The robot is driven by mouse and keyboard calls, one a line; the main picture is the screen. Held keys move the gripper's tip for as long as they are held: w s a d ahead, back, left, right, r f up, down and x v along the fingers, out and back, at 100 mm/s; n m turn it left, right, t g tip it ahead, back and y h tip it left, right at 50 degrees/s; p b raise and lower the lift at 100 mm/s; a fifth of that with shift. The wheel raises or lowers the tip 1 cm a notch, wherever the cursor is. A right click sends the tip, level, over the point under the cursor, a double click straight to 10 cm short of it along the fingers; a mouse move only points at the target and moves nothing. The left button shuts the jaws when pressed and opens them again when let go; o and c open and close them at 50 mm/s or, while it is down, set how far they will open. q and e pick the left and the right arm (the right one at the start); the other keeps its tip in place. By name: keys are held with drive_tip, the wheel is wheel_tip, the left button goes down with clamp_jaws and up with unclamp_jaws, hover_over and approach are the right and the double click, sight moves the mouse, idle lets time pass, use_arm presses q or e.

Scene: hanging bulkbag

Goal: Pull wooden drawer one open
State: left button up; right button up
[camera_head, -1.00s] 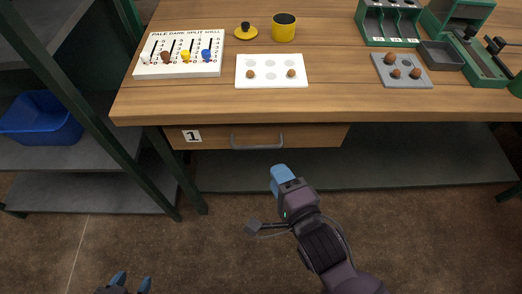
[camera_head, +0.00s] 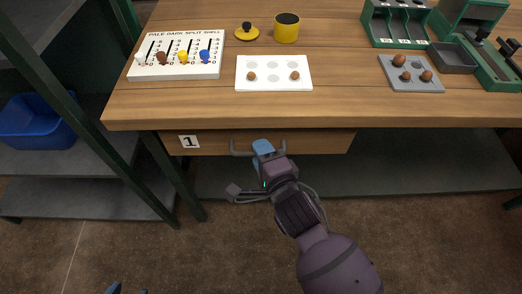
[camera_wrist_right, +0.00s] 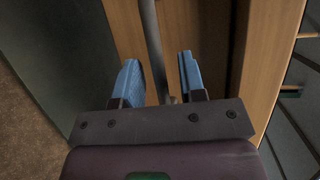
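Wooden drawer one (camera_head: 325,142) sits under the bench top, its front closed, with a label "1" (camera_head: 189,142) on its left. Its grey bar handle (camera_head: 240,149) runs across the front. My right gripper (camera_head: 263,147) is at the handle, covering part of its middle. In the right wrist view, the blue fingers (camera_wrist_right: 160,75) are apart, with the handle bar (camera_wrist_right: 150,35) between them and visible gaps beside it. The fingers are not clamped on it. My left gripper (camera_head: 128,289) shows only its separated blue tips at the bottom edge, away from the drawer.
The wooden bench top (camera_head: 350,105) overhangs the drawer. A dark green shelf rack (camera_head: 100,100) with a blue bin (camera_head: 38,120) stands at left. A grey lower shelf (camera_head: 430,160) lies beneath the bench. The floor in front is clear.

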drive_tip(key=shift+w+a, duration=0.15)
drive_tip(key=shift+w, duration=0.15)
clamp_jaws()
drive_tip(key=shift+s, duration=0.15)
